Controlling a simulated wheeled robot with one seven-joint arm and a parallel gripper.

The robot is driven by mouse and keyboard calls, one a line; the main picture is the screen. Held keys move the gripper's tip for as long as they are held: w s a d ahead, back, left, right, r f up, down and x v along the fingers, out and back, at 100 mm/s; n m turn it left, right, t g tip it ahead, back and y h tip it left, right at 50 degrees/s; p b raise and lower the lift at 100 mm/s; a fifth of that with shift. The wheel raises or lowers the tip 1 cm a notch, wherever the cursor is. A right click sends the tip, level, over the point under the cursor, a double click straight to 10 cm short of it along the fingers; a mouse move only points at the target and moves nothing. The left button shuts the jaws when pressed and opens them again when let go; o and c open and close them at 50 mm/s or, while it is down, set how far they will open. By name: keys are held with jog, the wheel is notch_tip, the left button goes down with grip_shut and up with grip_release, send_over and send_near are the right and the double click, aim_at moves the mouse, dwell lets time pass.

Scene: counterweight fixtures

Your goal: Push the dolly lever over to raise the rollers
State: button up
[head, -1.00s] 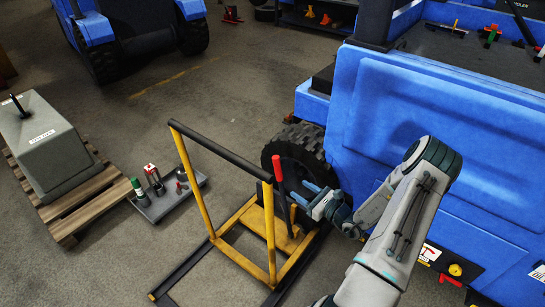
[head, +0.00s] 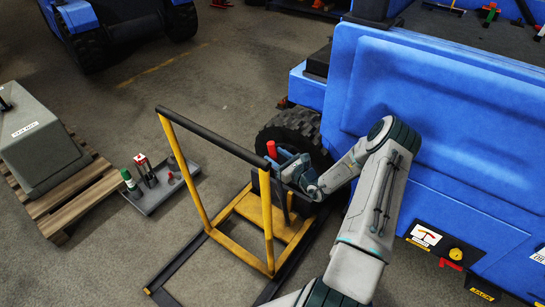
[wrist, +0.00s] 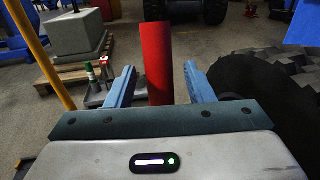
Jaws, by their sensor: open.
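The dolly is a yellow frame with a black top bar (head: 210,135) and dark base rails, standing beside the blue machine's tyre. Its lever has a red grip (head: 271,149), which stands near upright at the dolly's right side; its lower part is largely hidden by the frame post and my gripper. My gripper (head: 284,158) is open at the red grip. I cannot tell whether anything touches.
The black tyre (head: 292,128) and blue machine body (head: 430,130) are close behind and right of my arm. A grey tray (head: 155,200) with several small items lies left of the dolly. A grey block (head: 45,150) sits on a wooden pallet (head: 75,207).

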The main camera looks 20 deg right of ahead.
jog(key=shift+x, duration=0.95)
jog(key=shift+s, duration=0.1)
jog(key=shift+c, duration=0.3)
